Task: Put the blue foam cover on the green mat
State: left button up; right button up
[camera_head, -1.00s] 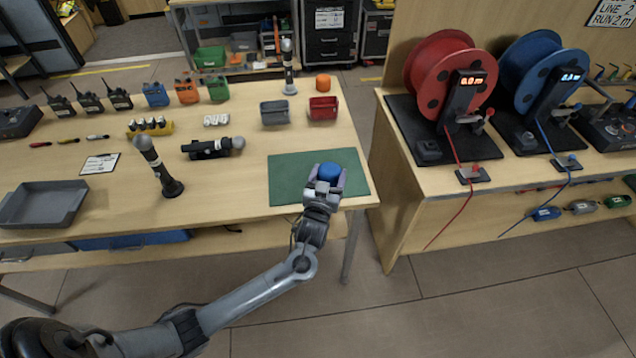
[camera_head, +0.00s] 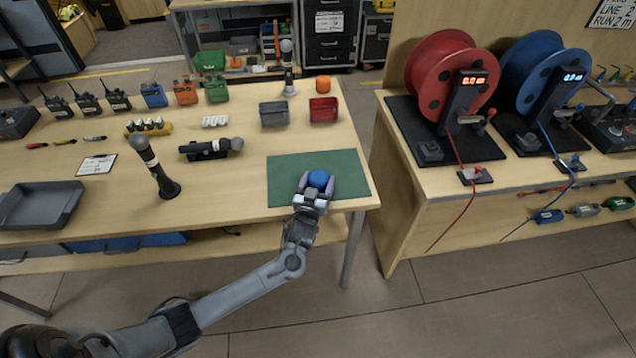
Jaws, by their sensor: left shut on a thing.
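The blue foam cover (camera_head: 318,179) is a small round blue piece at the right part of the table. It is between the fingers of my left gripper (camera_head: 317,184), which is shut on it. The green mat (camera_head: 290,170) is a flat rectangle at the table's front right corner. The cover and the fingers are over the mat in the picture; I cannot tell whether the cover touches it. The gripper hides the mat's front middle. My right gripper is not in view.
Microphones stand upright on the table, one at the left (camera_head: 155,170) and one at the back (camera_head: 288,68). A grey bin (camera_head: 273,114), a red bin (camera_head: 323,110) and an orange foam cover (camera_head: 323,84) lie behind the mat. Cable reels (camera_head: 445,80) stand on the right bench.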

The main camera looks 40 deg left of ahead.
pick_arm(q)
jog(key=shift+f, duration=0.2)
jog(key=o, duration=1.2)
jog(key=shift+c, duration=0.2)
jog(key=shift+r, duration=0.15)
